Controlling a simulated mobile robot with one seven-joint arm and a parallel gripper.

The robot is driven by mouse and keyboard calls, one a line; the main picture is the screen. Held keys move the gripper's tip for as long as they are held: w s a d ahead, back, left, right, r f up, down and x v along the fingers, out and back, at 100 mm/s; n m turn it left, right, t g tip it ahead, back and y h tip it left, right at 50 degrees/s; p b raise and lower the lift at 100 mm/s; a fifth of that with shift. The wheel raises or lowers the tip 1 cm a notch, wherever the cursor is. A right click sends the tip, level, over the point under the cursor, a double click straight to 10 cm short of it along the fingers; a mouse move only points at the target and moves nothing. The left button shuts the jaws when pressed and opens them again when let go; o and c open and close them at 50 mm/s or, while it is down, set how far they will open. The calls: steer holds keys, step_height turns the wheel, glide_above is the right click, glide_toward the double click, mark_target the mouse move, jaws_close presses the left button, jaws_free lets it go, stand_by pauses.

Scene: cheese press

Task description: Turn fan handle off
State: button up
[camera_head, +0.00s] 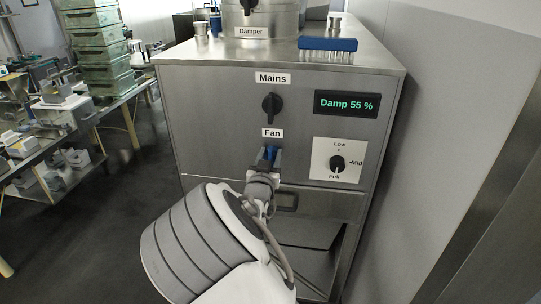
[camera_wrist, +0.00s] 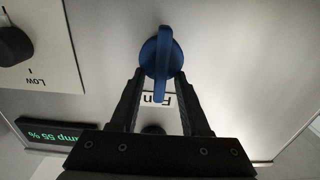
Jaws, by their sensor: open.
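The blue fan handle (camera_head: 270,151) sits on the cabinet's steel front, just under the "Fan" label (camera_head: 272,133). In the wrist view the handle (camera_wrist: 160,50) is a round blue knob with a raised bar, and the bar runs nearly up and down the picture. My gripper (camera_head: 265,163) is at the handle and partly hides it in the head view. In the wrist view my gripper (camera_wrist: 160,77) is open, with one finger on each side of the bar. I cannot tell whether either finger touches it.
The black mains knob (camera_head: 271,106) is above the fan handle. A display (camera_head: 346,104) reads "Damp 55 %". A Low/Full dial (camera_head: 337,163) is to the right. A blue brush (camera_head: 328,44) lies on top of the cabinet. A drawer handle (camera_head: 286,203) is below. A wall is close on the right.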

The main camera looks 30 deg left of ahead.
steer(key=shift+c, duration=0.2)
jaws_close()
steer(key=shift+a+n, duration=0.1)
steer(key=shift+n, duration=0.2)
steer(key=n, duration=0.5)
steer(key=a+n+p, duration=0.1)
steer(key=n, duration=0.2)
steer(key=shift+s+a+f, duration=0.1)
steer(key=shift+s+f, duration=0.1)
steer(key=shift+f, duration=0.1)
steer(key=shift+a+f+n+p, duration=0.15)
steer(key=shift+f+n, duration=0.1)
steer(key=shift+n, duration=1.25)
steer(key=shift+f+n+p, duration=0.1)
steer(key=shift+f+n, duration=0.1)
steer(key=shift+n, duration=1.3)
steer(key=shift+a+f+n+p, duration=0.15)
steer(key=shift+f+n, duration=0.1)
steer(key=shift+n, duration=1.55)
